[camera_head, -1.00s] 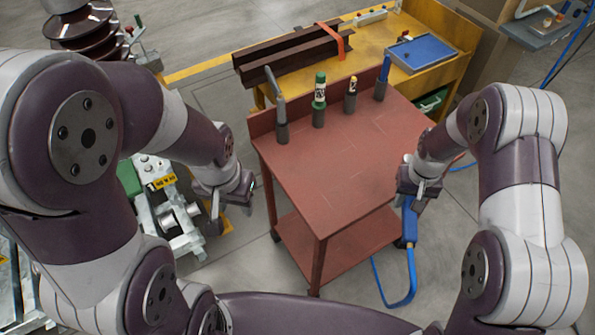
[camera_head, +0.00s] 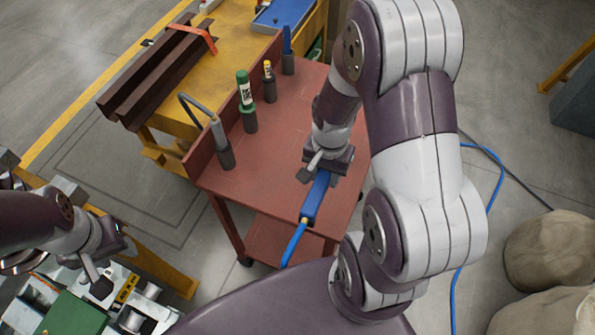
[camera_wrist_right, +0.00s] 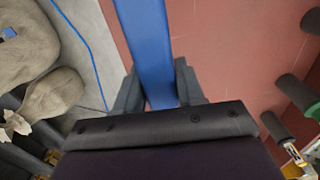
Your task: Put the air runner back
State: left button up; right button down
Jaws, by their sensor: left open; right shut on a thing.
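The blue air runner (camera_head: 316,198) is in my right gripper (camera_head: 319,170), over the front right part of the red cart's top (camera_head: 265,175). A blue hose (camera_head: 293,244) runs from its near end. In the right wrist view, the blue body (camera_wrist_right: 150,50) lies between the two fingers (camera_wrist_right: 158,92). I cannot tell whether it touches the cart top. Dark cup holders (camera_head: 226,158) line the cart's back left edge. They hold a grey hooked tool (camera_head: 199,112), a green bottle (camera_head: 244,88), a yellow-topped item (camera_head: 268,68) and a blue item (camera_head: 287,42). My left gripper (camera_head: 98,278) is open and empty at lower left.
A yellow bench (camera_head: 240,42) with dark steel beams (camera_head: 165,75) stands behind the cart. Machinery with a green block (camera_head: 68,315) lies below my left gripper. Grey sacks (camera_head: 550,250) lie at the right. The cart's middle is clear.

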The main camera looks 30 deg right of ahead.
jog(key=w+a+f, duration=0.1)
jog(key=w, duration=0.1)
jog(key=w+f, duration=0.2)
jog(key=w, duration=0.1)
jog(key=w+a+f, duration=0.1)
jog(key=w, duration=0.1)
jog(key=shift+w+a+f, duration=0.15)
jog(key=shift+a, duration=0.15)
notch_tip(320, 180, down, 4)
jog(key=shift+w+f, duration=0.1)
jog(key=shift+f, duration=0.1)
jog(key=c, duration=0.7)
grip_release()
notch_tip(320, 180, up, 12)
jog(key=s+a+r+n, duration=0.1)
jog(key=s+n, duration=0.2)
jog(key=s+a+r+n+t, duration=0.1)
jog(key=s+a+r+n, duration=0.1)
jog(key=n, duration=0.1)
jog(key=s+a+r+n, duration=0.1)
jog(key=s+n, duration=0.2)
jog(key=n, duration=0.1)
jog(key=shift+s+a+r, duration=0.3)
jog(key=shift+r, duration=0.05)
